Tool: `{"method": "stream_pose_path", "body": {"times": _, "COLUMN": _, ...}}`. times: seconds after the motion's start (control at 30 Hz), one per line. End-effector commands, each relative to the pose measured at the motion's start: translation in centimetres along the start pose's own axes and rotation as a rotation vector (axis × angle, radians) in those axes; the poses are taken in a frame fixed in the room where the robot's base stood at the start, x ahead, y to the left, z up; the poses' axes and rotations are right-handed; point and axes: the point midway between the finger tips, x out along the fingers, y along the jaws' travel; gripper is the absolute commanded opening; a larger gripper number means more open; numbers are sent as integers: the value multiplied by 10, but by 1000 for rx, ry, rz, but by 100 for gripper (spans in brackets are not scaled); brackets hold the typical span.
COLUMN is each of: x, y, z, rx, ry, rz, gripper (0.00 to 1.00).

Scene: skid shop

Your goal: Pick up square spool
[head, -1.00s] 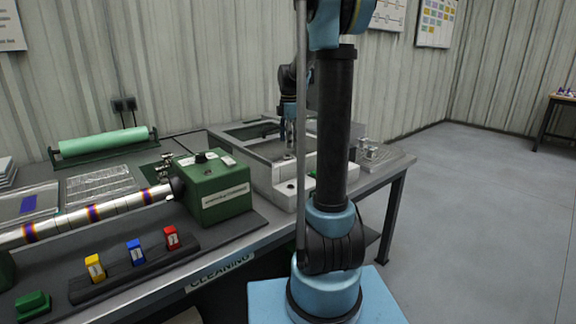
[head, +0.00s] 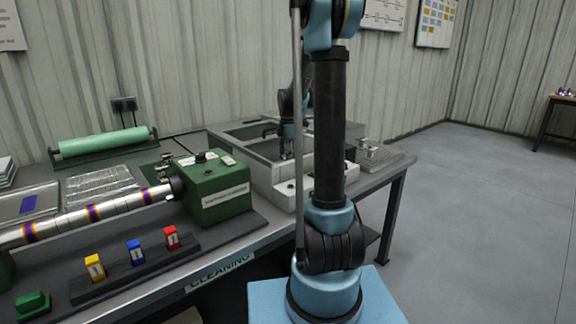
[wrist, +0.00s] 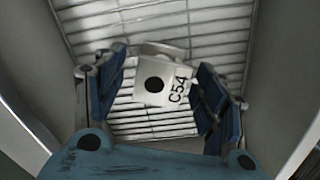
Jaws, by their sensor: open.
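The square spool (wrist: 172,68) is pale grey-white, marked C54, with a dark round hole in its face. In the wrist view it sits over a slatted metal grate (wrist: 200,20). My gripper (wrist: 158,88) is open, with one blue finger on each side of the spool. The right finger is close to the spool's edge; I cannot tell whether it touches. In the head view my gripper (head: 286,150) reaches down into the grey tank (head: 262,172), partly behind my arm. The spool is hidden in that view.
Pale walls flank the grate in the wrist view. A green machine (head: 215,195) with a banded metal tube (head: 115,207) stands left of the tank. Yellow, blue and red blocks sit on a dark rack (head: 135,270). Open floor (head: 480,230) lies to the right.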

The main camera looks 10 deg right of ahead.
Motion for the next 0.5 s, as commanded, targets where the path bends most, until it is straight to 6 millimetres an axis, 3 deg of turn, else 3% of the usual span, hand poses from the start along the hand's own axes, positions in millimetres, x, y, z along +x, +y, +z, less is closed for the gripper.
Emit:
{"method": "stream_pose_path", "body": {"times": 0.1, "x": 0, "y": 0, "z": 0, "rx": 0, "ry": 0, "rz": 0, "gripper": 63}}
{"method": "stream_pose_path", "body": {"times": 0.33, "x": 0, "y": 0, "z": 0, "rx": 0, "ry": 0, "rz": 0, "gripper": 11}}
{"method": "stream_pose_path", "body": {"times": 0.5, "x": 0, "y": 0, "z": 0, "rx": 0, "ry": 0, "rz": 0, "gripper": 6}}
